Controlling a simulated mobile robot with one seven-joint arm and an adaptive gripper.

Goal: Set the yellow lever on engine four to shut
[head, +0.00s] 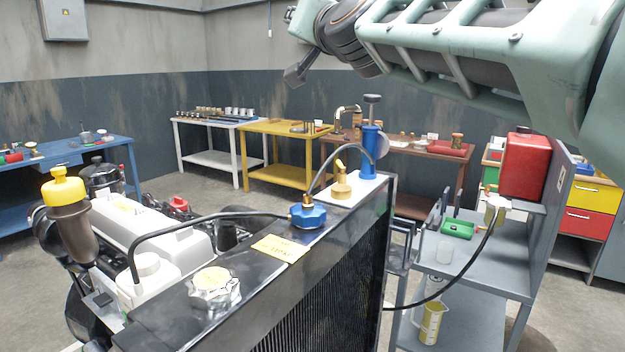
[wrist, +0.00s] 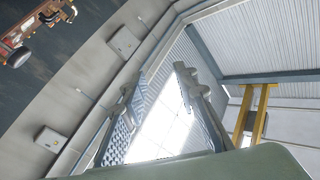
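One engine stands in the head view, with a black radiator (head: 335,270) in front and a white engine cover (head: 150,230) behind it. I see no number on it, so I cannot tell if it is engine four. A small brass fitting (head: 341,188) with a yellowish upper part stands on the radiator top. I cannot make out a clear yellow lever or its setting. My gripper (wrist: 162,85) is open and empty in the wrist view, its fingers spread against the bright roof. It is raised and tilted upward, away from the engine.
A grey cart (head: 485,262) with a red tank (head: 525,165) stands right of the radiator, joined by a black hose. A blue cap (head: 308,214) and blue pump (head: 370,150) rise from the radiator top. White (head: 212,158) and yellow (head: 278,175) benches line the back wall.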

